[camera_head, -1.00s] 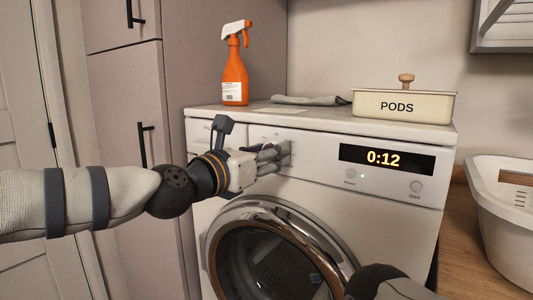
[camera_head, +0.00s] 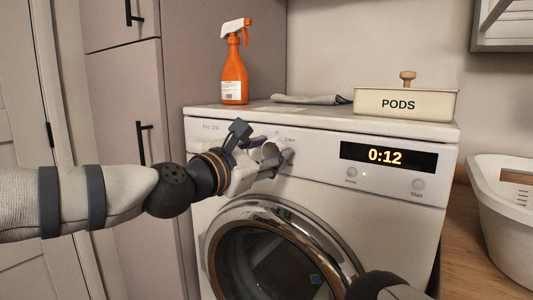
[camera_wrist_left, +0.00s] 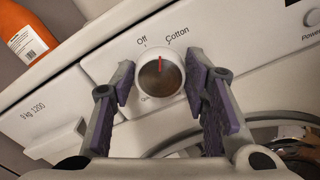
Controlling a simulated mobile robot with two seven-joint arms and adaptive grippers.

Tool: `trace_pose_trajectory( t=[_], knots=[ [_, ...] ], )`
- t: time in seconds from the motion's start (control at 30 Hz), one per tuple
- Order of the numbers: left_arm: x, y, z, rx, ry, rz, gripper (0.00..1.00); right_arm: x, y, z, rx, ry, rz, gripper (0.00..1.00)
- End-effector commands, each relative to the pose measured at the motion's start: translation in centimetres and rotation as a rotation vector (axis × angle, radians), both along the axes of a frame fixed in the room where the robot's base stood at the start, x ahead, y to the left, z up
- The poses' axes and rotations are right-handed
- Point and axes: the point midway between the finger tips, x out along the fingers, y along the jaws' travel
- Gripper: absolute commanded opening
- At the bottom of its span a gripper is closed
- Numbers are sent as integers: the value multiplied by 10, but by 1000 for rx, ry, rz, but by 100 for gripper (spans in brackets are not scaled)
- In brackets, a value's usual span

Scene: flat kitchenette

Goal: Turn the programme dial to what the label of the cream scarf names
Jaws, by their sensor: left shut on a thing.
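The programme dial (camera_wrist_left: 160,72) is a round knob on the white washing machine's front panel. In the left wrist view its red mark points up, between the printed words "Off" and "Cotton". Other words around it are hidden or too small to read. My left gripper (camera_wrist_left: 168,85) has its two purple-padded fingers on either side of the dial and is shut on it. In the head view the left gripper (camera_head: 276,156) is at the panel's left part, partly covering the dial (camera_head: 270,150). No cream scarf or its label can be made out. My right gripper is not in view.
The washing machine (camera_head: 320,180) shows "0:12" on its display (camera_head: 388,157). On its top stand an orange spray bottle (camera_head: 234,75), a folded grey cloth (camera_head: 308,99) and a cream PODS box (camera_head: 405,104). A white basket (camera_head: 505,215) is at the right.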

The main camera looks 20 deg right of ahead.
Motion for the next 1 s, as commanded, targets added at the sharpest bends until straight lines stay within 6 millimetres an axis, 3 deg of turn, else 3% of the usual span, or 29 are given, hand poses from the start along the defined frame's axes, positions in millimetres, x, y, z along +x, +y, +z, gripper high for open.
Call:
trace_pose_trajectory(
  t=[1.0],
  knots=[
    [-2, -2, -4, 592, -761, 1, 14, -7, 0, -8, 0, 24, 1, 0]
  ],
)
